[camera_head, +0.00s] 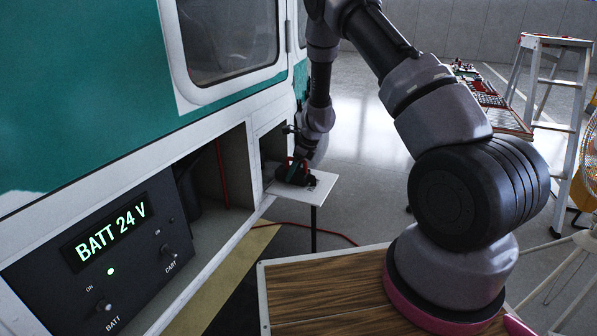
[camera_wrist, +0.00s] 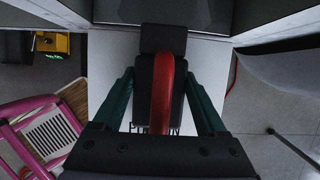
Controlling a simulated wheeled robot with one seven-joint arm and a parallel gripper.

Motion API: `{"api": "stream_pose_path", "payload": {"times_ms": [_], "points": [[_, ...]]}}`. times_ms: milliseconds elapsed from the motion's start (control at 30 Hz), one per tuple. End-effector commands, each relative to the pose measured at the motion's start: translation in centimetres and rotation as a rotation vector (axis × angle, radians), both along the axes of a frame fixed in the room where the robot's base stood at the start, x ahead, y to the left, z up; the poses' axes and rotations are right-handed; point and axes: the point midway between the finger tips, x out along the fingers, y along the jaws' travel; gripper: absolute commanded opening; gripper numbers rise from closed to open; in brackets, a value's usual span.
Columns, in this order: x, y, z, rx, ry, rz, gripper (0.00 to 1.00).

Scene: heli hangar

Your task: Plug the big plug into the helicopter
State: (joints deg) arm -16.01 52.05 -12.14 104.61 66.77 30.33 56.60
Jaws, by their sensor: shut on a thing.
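The big plug (camera_head: 291,174) is a black block with a red handle, at the small white table beside the helicopter (camera_head: 90,90). In the wrist view the plug (camera_wrist: 160,42) lies between the green fingers of my gripper (camera_wrist: 160,78), which is shut on it, with the red handle running lengthwise. In the head view my gripper (camera_head: 303,165) is partly hidden by my arm. I cannot tell whether the plug touches the table top. The plug's front faces a dark recess (camera_head: 272,148) in the helicopter's side; no socket shows clearly.
The small white table (camera_head: 313,190) stands on a dark leg beside the hull. A lit panel (camera_head: 105,243) reads "BATT 24 V". A red cable (camera_head: 335,236) lies on the floor. A stepladder (camera_head: 550,85) and a tool-covered bench (camera_head: 488,98) stand at the right.

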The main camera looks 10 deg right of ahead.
Motion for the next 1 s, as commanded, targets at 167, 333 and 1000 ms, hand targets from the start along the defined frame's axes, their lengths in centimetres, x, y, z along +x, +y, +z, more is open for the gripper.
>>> {"api": "stream_pose_path", "payload": {"times_ms": [167,333,1000], "points": [[0.25,0.53,-0.02,0.000,0.000,0.001,0.00],[0.40,0.78,-0.02,0.001,0.001,0.000,0.00],[0.40,0.75,-0.05,0.000,0.001,0.000,1.00]]}}
